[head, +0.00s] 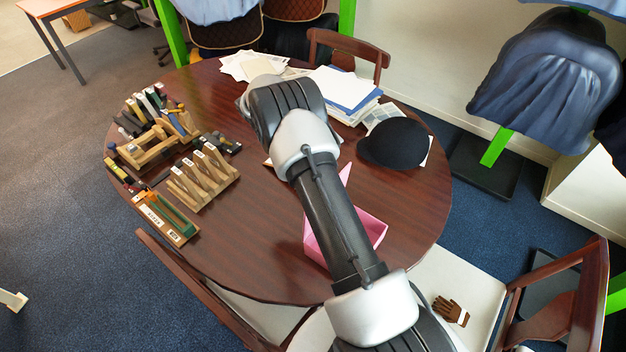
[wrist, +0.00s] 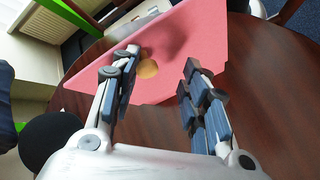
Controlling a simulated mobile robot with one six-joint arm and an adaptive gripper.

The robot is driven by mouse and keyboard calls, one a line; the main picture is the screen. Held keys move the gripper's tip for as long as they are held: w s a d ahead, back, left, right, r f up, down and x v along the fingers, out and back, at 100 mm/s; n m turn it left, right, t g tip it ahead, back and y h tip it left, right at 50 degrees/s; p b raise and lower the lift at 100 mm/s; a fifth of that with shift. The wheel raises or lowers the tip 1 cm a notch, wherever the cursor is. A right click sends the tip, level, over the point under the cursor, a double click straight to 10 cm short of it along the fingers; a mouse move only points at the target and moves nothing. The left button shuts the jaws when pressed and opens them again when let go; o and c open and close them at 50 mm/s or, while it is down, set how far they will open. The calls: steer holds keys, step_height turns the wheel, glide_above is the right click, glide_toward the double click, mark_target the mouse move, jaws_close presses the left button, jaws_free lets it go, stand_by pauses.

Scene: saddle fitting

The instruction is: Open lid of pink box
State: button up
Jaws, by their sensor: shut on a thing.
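The pink box (head: 374,229) stands on the round table, mostly hidden behind my arm in the head view. A narrow pink piece, which looks like its raised lid (head: 345,173), shows beside my arm. In the wrist view the lid (wrist: 205,40) is a large tilted pink panel with small round tan spots (wrist: 147,69) near my left finger. My gripper (wrist: 160,85) has its fingers at the panel's near edge, one on each side, and is shut on the lid. The exact contact is hard to see. The gripper itself is hidden in the head view.
The dark wooden table (head: 250,240) has clear room left of the box. Wooden racks and tools (head: 203,178) stand at its left. A black cap (head: 394,143) and papers (head: 345,88) lie at the back right. Chairs (head: 560,290) surround the table.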

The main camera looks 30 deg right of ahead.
steer(key=shift+o, duration=0.5)
steer(key=shift+d+f, duration=0.2)
steer(key=shift+f, duration=0.2)
steer(key=shift+d, duration=0.1)
steer(key=v, duration=0.8)
steer(key=shift+s+r, duration=0.2)
steer(key=shift+s, duration=0.1)
